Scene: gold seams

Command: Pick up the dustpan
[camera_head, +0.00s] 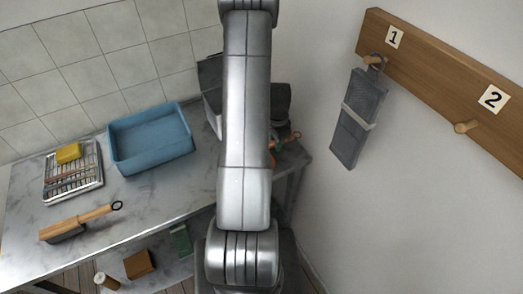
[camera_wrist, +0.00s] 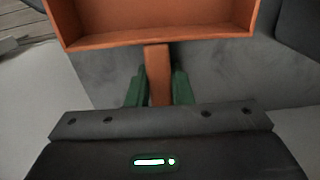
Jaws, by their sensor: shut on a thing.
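The orange dustpan (camera_wrist: 155,38) fills the top of the wrist view, its tray cut off by the picture's edge. Its short handle runs down between the two green fingers of my gripper (camera_wrist: 157,88), which are shut on it. Grey surface shows behind the dustpan; I cannot tell whether the dustpan touches it. In the head view my arm hides the gripper and most of that area. Only a small orange bit shows at the arm's right side, and I cannot tell surely what it belongs to.
In the head view, a blue basin (camera_head: 150,140), a rack (camera_head: 73,172) with a yellow sponge (camera_head: 68,153) and a wooden-handled brush (camera_head: 80,222) are on the grey counter (camera_head: 150,207).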

